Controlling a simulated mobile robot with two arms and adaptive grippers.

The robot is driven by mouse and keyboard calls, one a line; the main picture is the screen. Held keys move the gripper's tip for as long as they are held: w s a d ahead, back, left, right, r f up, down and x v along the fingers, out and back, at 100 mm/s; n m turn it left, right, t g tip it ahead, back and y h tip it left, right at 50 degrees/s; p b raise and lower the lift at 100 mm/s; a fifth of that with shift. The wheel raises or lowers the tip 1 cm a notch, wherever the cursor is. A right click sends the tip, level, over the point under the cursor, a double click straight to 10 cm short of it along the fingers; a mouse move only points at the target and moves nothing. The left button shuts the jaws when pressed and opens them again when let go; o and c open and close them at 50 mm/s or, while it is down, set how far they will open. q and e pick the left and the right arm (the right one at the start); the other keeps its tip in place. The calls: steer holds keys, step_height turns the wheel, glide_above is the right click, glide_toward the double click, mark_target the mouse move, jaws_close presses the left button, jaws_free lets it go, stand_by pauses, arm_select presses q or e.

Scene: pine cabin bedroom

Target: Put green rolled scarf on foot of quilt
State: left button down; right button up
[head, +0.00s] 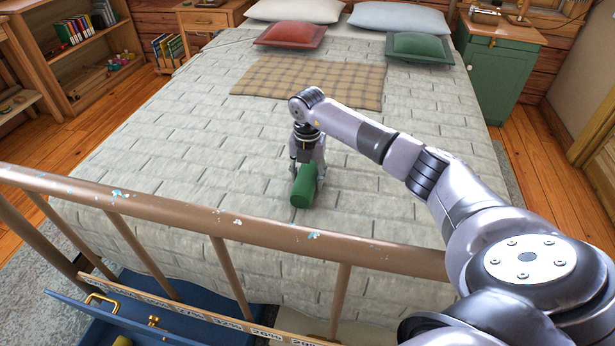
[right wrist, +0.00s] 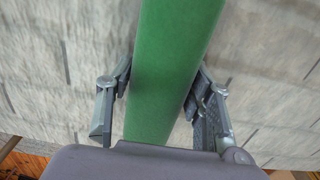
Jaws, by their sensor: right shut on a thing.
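The green rolled scarf (head: 304,188) is at the foot part of the quilt, just beyond the bed's foot rail. My right gripper (head: 307,163) points down over it and is shut on it. In the right wrist view the scarf (right wrist: 172,70) runs between the two fingers of the right gripper (right wrist: 163,100). I cannot tell whether the scarf touches the quilt or is slightly above it. The pale grey-green quilt (head: 160,170) covers the bed. My left gripper is not in view.
The brown metal foot rail (head: 225,222) crosses in front of the bed. An open blue drawer (head: 120,325) lies below it. A plaid blanket (head: 310,82), a red cushion (head: 290,35) and a green cushion (head: 420,47) lie farther up. The quilt around the scarf is clear.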

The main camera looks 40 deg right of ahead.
mark_target(308, 170)
steer(key=shift+f, duration=0.15)
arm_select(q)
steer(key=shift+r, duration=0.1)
arm_select(e)
steer(key=o, duration=1.2)
steer(key=shift+r, duration=0.25)
arm_select(q)
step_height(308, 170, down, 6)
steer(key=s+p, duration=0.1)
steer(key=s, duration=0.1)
steer(key=shift+p, duration=0.35)
arm_select(e)
step_height(308, 170, up, 12)
steer(key=shift+f, duration=0.1)
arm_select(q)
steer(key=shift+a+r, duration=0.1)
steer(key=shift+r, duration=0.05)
